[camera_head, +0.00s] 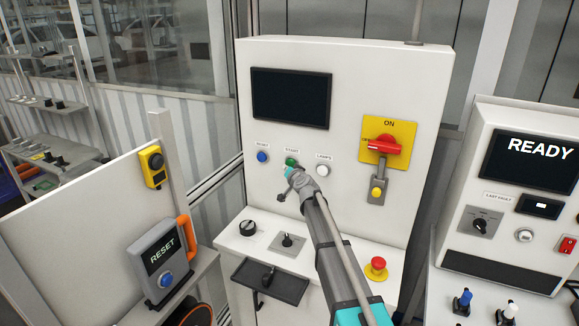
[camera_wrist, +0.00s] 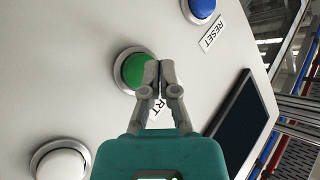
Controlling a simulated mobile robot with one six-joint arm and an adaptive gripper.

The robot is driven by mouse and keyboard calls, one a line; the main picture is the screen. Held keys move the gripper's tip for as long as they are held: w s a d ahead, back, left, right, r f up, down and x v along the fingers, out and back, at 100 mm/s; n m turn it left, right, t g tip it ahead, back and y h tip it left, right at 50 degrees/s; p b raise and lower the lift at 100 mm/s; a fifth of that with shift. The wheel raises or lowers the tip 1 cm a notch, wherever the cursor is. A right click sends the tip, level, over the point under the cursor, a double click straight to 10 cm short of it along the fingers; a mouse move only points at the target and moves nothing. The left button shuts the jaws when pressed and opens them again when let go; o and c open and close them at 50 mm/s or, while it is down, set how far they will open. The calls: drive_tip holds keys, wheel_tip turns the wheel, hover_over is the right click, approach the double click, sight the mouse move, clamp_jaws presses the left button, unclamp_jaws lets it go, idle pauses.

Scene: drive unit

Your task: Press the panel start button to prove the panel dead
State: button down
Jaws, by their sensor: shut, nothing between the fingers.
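The green start button (camera_head: 291,161) sits in a silver ring on the white panel (camera_head: 345,60), between the blue reset button (camera_head: 262,156) and the white lamps button (camera_head: 323,170). The panel's screen (camera_head: 291,97) is dark. My gripper (camera_head: 286,178) is shut and empty, right at the start button. In the wrist view the fingertips (camera_wrist: 159,72) overlap the right edge of the green button (camera_wrist: 134,70) and cover part of the START label. I cannot tell whether they touch the button.
A red rotary switch (camera_head: 382,146) on a yellow ON plate, with a yellow padlock (camera_head: 377,192), is right of the buttons. A red mushroom button (camera_head: 377,264) is on the lower ledge. A READY console (camera_head: 530,160) stands right, a RESET box (camera_head: 163,262) left.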

drive_tip(key=shift+w, duration=0.1)
drive_tip(key=shift+w+d, duration=0.15)
drive_tip(key=shift+w, duration=0.15)
drive_tip(key=shift+w+d, duration=0.2)
drive_tip(key=shift+w, duration=0.25)
idle(1.1)
drive_tip(key=shift+s, duration=0.15)
drive_tip(key=shift+s+a, duration=0.3)
drive_tip(key=shift+s, duration=0.4)
drive_tip(key=shift+s+a, duration=0.35)
drive_tip(key=shift+s, duration=0.6)
drive_tip(key=shift+s+a, duration=0.35)
drive_tip(key=shift+s, duration=0.55)
drive_tip(key=shift+s+a, duration=0.35)
drive_tip(key=shift+s, duration=0.6)
